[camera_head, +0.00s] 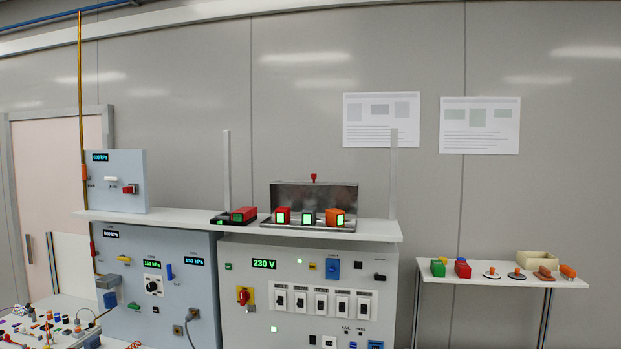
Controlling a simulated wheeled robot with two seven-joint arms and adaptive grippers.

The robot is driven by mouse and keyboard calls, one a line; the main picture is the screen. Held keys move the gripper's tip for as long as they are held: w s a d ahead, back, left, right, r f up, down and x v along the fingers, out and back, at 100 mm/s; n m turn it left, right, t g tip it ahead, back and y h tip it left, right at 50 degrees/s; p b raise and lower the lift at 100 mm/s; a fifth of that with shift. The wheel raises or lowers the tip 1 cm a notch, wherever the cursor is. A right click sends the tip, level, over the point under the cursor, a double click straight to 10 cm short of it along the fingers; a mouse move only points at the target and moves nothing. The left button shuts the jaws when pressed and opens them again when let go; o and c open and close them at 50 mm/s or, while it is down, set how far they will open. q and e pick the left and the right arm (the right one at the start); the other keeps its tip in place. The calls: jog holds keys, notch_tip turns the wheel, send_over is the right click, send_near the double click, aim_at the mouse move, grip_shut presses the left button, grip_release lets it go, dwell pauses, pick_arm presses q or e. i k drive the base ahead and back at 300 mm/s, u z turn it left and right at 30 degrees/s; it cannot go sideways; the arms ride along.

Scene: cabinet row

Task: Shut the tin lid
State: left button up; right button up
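A shiny metal tin lid (340,198) stands upright, raised at the back of a low metal tin (290,228) on the white shelf. A small red knob (313,178) shows at the lid's top edge. In front of the lid are a red block (282,214), a dark block (308,216) and an orange block (335,215) with lit green faces. Whether they sit inside the tin or in front of it is hard to tell. Neither of my grippers is in view.
Another red block (243,213) stands on a black base left of the tin. Two thin upright posts (227,170) (394,175) flank it. A grey box (117,180) occupies the shelf's left end. Control panels (300,262) lie below. A side table (495,279) holds small objects.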

aim_at(298, 195)
jog(key=u, duration=0.6)
jog(key=i, duration=0.65)
jog(key=u, duration=0.5)
